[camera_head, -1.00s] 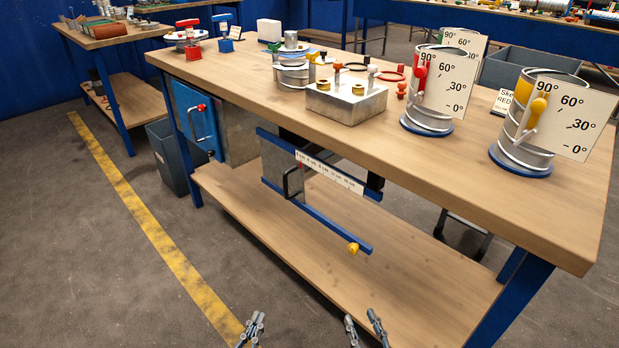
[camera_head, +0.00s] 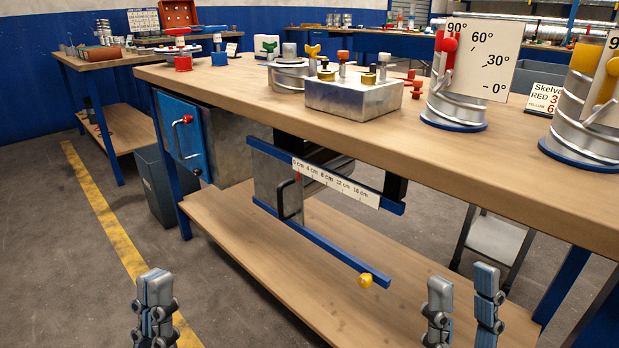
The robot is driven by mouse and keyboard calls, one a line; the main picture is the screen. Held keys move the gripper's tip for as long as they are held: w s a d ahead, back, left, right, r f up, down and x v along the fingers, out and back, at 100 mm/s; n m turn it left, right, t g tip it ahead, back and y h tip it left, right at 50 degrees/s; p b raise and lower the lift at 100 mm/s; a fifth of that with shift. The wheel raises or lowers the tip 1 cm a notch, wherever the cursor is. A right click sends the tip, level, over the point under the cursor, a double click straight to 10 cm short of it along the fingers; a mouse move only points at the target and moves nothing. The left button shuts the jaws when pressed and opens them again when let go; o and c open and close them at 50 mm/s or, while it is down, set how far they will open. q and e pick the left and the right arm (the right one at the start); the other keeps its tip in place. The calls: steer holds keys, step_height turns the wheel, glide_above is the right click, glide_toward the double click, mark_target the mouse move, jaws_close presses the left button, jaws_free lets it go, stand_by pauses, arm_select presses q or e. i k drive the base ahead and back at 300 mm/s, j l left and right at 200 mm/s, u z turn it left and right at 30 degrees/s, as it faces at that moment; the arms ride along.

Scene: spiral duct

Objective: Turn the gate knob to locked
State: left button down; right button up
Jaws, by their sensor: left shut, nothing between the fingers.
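A sliding gate, a grey metal plate (camera_head: 270,178) with a black handle (camera_head: 288,199), sits between blue rails under the front of the workbench. A white cm scale (camera_head: 335,184) with a red mark near its left end runs along the upper rail. A yellow knob (camera_head: 366,280), which looks like the gate knob, is at the right end of the lower blue rail (camera_head: 335,257). I cannot read its setting. My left gripper (camera_head: 156,280) is shut and empty at the lower left, apart from the gate. My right gripper (camera_head: 463,285) is open and empty, right of the knob in the picture.
The workbench top (camera_head: 390,130) overhangs the gate. A wooden lower shelf (camera_head: 230,225) lies beneath it. A blue door (camera_head: 182,135) with a red-knobbed handle is left of the gate. A grey bin (camera_head: 155,185) stands at the left bench leg. Floor in front is clear.

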mark_target(365, 280)
steer(key=i+j+z, duration=0.2)
steer(key=j, duration=0.65)
steer(key=j+z, duration=0.25)
steer(key=j, duration=0.6)
